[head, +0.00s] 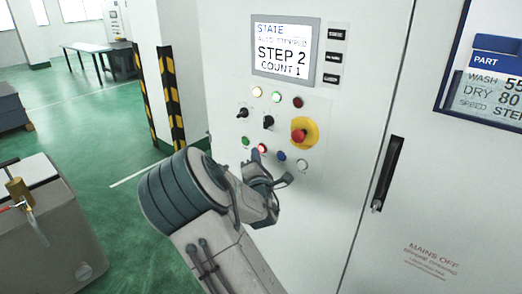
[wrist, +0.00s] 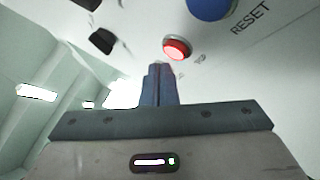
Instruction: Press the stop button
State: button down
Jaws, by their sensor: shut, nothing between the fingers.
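The stop button, a small red lit push button (head: 262,149), sits in the lower row of the control panel, between a green button (head: 245,141) and a blue one (head: 281,155). In the wrist view the red button (wrist: 177,48) shows just beyond my fingertips, beside the blue button (wrist: 208,8) marked RESET. My gripper (head: 262,163) is in front of the panel, just below the red button. In the wrist view its fingers (wrist: 158,68) are together and empty, pointing slightly left of the red button. I cannot tell whether they touch the panel.
A red mushroom button on a yellow disc (head: 298,135) is up and right of my gripper. Black selector switches (head: 267,122) are above. The screen (head: 284,50) reads STEP 2, COUNT 1. A black door handle (head: 387,172) is at right. A grey cart (head: 45,225) stands left.

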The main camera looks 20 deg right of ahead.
jog(key=s+a, duration=0.1)
jog(key=a, duration=0.1)
jog(key=s+a, duration=0.2)
dwell(0.6)
dwell(0.5)
jog(key=s+d+f+m+g+y, duration=0.1)
jog(key=s+d+f+m+g, duration=0.4)
jog(key=m+g, duration=0.5)
jog(key=s+a+r+m+g+y, duration=0.1)
jog(key=s+m, duration=0.5)
jog(key=s, duration=0.9)
jog(key=s+a+r+m+g+y, duration=0.1)
jog(key=s+a+r+m+g, duration=0.2)
jog(key=s, duration=1.2)
jog(key=m+g, duration=0.3)
jog(key=shift+a+r+y, duration=0.15)
jog(key=shift+r+y, duration=0.15)
